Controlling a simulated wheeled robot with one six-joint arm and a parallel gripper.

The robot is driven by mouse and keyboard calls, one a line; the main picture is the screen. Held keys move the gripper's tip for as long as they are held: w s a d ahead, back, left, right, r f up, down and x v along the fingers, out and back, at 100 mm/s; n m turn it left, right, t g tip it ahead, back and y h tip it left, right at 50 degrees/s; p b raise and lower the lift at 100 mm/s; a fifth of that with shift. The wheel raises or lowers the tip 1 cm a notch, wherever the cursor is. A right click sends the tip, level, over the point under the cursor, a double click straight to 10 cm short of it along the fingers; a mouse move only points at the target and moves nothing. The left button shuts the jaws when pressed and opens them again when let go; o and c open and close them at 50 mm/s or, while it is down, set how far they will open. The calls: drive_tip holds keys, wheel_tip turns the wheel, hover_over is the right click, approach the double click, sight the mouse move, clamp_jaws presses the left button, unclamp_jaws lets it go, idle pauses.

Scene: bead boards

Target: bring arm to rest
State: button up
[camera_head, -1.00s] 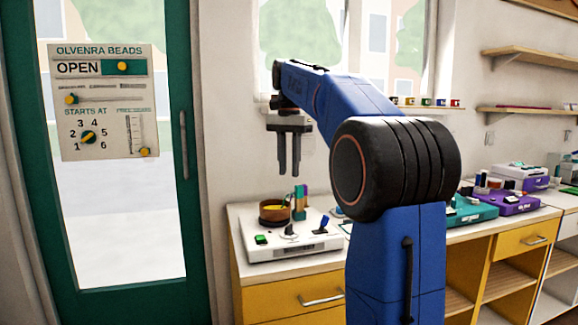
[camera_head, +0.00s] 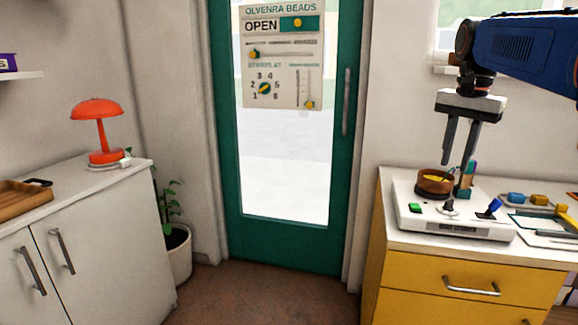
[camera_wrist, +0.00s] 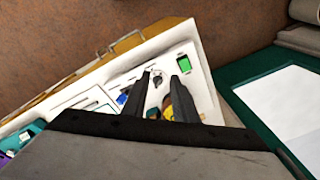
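My gripper (camera_head: 460,143) hangs fingers-down from my blue arm at the right of the head view. Its two fingers are apart with nothing between them, so it is open and empty. It is above the white bead board (camera_head: 460,228) on the yellow-drawered counter. The wrist view also shows the two fingers (camera_wrist: 157,80) apart, with the white board (camera_wrist: 205,85) beyond them. The board carries a brown bowl (camera_head: 434,184) with yellow contents, a green button (camera_head: 415,208), a dark joystick-like knob (camera_head: 448,209) and a blue lever (camera_head: 490,210).
A teal-framed glass door (camera_head: 352,150) with an Olvenra Beads sign (camera_head: 283,60) stands in the middle. A white cabinet (camera_head: 105,240) with an orange lamp (camera_head: 97,112) is at left, beside a potted plant (camera_head: 176,250). The floor (camera_head: 265,297) before the door is clear.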

drive_tip(key=s+a+f+n+t, duration=0.1)
drive_tip(key=s+a+f+n, duration=0.2)
drive_tip(key=s+f, duration=0.5)
drive_tip(key=s+a+f+n+t, duration=0.1)
drive_tip(key=s+a+f+n, duration=0.2)
drive_tip(key=s+f, duration=0.5)
drive_tip(key=s+a+f+n+t, duration=0.1)
drive_tip(key=s+a+f+n, duration=0.3)
drive_tip(key=s+f, duration=0.4)
wheel_tip(320, 180, down, 4)
drive_tip(key=shift+s+a+r+t, duration=0.15)
drive_tip(key=shift+a+r+t, duration=0.15)
drive_tip(key=shift+a, duration=0.25)
